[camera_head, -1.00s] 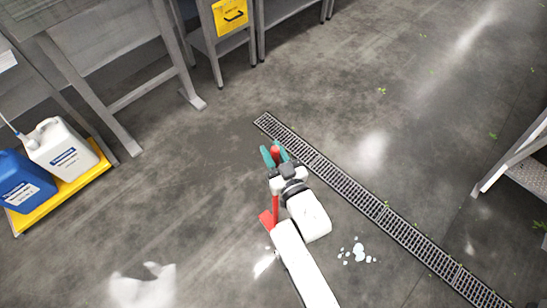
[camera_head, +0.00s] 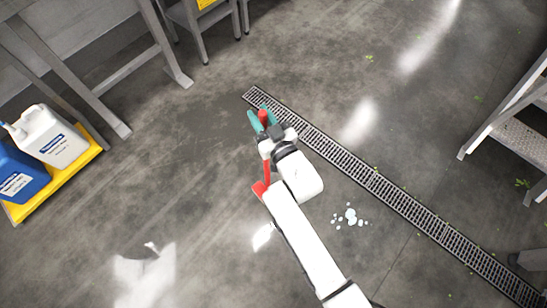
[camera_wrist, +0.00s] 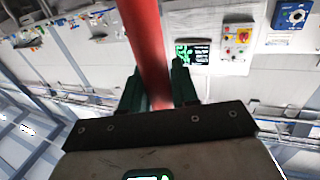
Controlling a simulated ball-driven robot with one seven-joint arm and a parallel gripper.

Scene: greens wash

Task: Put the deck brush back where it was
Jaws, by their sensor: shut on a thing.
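My gripper (camera_head: 259,118) is near the middle of the head view, shut on the red handle of the deck brush (camera_head: 267,172). The handle's top end shows between the green fingers, and a wider red part shows lower down beside my white arm. Part of the brush is hidden behind the gripper and arm. In the wrist view the red handle (camera_wrist: 146,45) runs from the top edge down between the two green fingers (camera_wrist: 158,88). Whether the brush touches the floor cannot be told.
A long drain grate (camera_head: 375,185) crosses the wet floor, with foam (camera_head: 349,217) beside it. White and blue jugs stand on a yellow tray (camera_head: 88,157) at left. Metal tables (camera_head: 110,92) stand upper left, and a metal step or rack (camera_head: 525,135) at right. The central floor is open.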

